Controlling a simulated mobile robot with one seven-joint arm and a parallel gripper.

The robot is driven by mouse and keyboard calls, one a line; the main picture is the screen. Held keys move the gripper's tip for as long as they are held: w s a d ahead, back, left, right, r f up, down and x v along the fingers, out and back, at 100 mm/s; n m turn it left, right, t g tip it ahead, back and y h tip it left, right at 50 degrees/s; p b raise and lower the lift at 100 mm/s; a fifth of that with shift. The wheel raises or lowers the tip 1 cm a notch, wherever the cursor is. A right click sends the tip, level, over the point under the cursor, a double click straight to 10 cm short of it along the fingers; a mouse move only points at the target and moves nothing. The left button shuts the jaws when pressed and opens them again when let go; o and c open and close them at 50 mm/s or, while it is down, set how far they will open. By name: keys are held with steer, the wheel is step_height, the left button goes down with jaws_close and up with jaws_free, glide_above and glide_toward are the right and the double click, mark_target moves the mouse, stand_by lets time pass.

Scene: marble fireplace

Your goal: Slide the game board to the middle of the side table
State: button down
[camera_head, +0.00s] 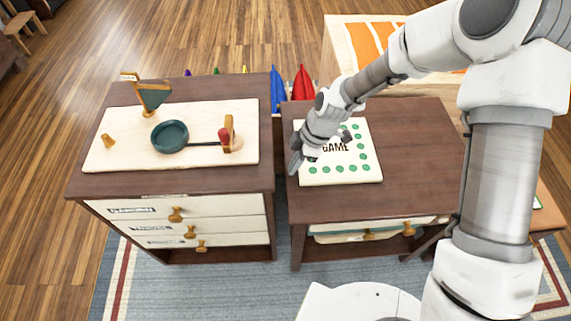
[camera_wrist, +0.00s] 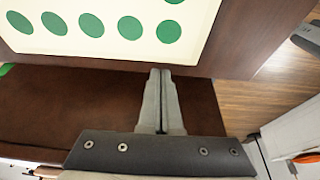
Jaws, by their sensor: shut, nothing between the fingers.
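The game board (camera_head: 351,171) is a cream square with green dots round its border and the word GAME in the middle. It lies flat on the left part of the brown side table (camera_head: 420,160), close to the table's left edge. My gripper (camera_head: 294,170) is at the left side of the board, near that edge, and my wrist hides the board's upper left part. In the wrist view my gripper's fingers (camera_wrist: 160,74) are together and empty. The board (camera_wrist: 110,24) shows there beyond the fingertips, with a strip of brown tabletop between; I see no contact.
A brown dresser (camera_head: 95,185) stands to the left across a narrow gap. Red (camera_head: 302,85) and blue cones stand behind the gap. The table's right half is clear.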

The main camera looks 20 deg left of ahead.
mark_target(343, 168)
steer(key=shift+w+d, duration=0.1)
steer(key=shift+d, duration=0.1)
steer(key=w+d+p, duration=0.1)
steer(key=w+d, duration=0.1)
steer(key=d, duration=0.2)
steer(key=w+d, duration=0.2)
steer(key=d, duration=0.2)
steer(key=w+d+p, duration=0.1)
steer(key=w+d, duration=0.1)
steer(key=d, duration=0.2)
steer(key=shift+w+p, duration=0.25)
steer(key=shift+p, duration=0.1)
steer(key=shift+a, duration=0.1)
